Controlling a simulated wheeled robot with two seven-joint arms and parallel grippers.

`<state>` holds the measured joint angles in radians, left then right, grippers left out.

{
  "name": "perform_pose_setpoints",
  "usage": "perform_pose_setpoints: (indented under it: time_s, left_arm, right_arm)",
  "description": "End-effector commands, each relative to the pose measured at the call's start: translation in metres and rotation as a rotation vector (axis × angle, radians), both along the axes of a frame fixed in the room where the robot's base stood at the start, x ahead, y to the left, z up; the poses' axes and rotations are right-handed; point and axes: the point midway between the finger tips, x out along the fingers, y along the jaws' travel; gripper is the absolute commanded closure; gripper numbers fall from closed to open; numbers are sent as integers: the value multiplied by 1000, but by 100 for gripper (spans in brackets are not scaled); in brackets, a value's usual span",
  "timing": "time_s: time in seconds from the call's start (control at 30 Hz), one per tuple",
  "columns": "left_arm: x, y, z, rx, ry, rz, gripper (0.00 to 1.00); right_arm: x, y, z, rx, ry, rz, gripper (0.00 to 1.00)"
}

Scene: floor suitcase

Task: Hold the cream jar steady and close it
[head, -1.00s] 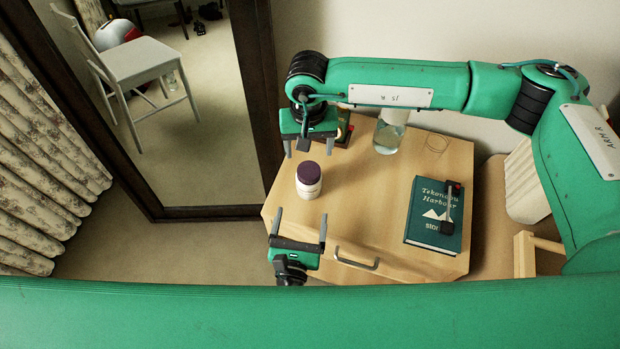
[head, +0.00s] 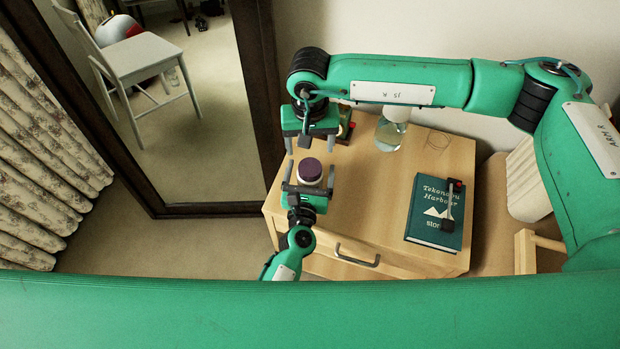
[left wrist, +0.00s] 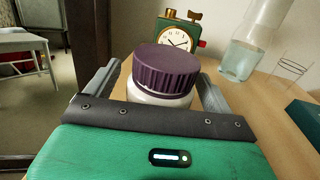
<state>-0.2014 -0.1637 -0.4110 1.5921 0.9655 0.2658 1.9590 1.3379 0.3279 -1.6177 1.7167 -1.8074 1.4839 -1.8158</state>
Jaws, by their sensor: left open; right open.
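The cream jar (head: 309,182) is a white jar with a dark purple lid (head: 310,169) resting on it, upright on the wooden cabinet top. In the left wrist view the ribbed purple lid (left wrist: 166,72) covers the jar's top, and I cannot tell how tight it is. My left gripper (head: 309,173) is open, with one finger on each side of the jar. The gripper body hides the jar's lower part in the wrist view. My right gripper (head: 308,142) is open and empty, pointing down just behind the jar.
A dark green book (head: 436,211) with a small black-and-red item on it lies right of the jar. A framed mirror (head: 190,105) is at left. The cabinet's front middle is clear.

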Motion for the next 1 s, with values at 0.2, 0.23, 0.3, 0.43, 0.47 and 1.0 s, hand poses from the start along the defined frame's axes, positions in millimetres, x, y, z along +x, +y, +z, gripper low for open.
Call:
perform_pose_setpoints:
  time_s: [0.2,0.23,0.3,0.43,0.47,1.0]
  left_arm:
    - [9,-2,0,0,1,-1,13]
    - [9,-2,0,0,1,-1,13]
    - [9,-2,0,0,1,-1,13]
    - [9,-2,0,0,1,-1,13]
    - [9,-2,0,0,1,-1,19]
    - [8,-2,0,0,1,-1,100]
  right_arm:
    - [0,0,0,0,0,0,30]
    - [0,0,0,0,0,0,30]
    - [0,0,0,0,0,0,30]
    - [0,0,0,0,0,0,30]
    - [0,0,0,0,0,0,30]
    - [0,0,0,0,0,-75,30]
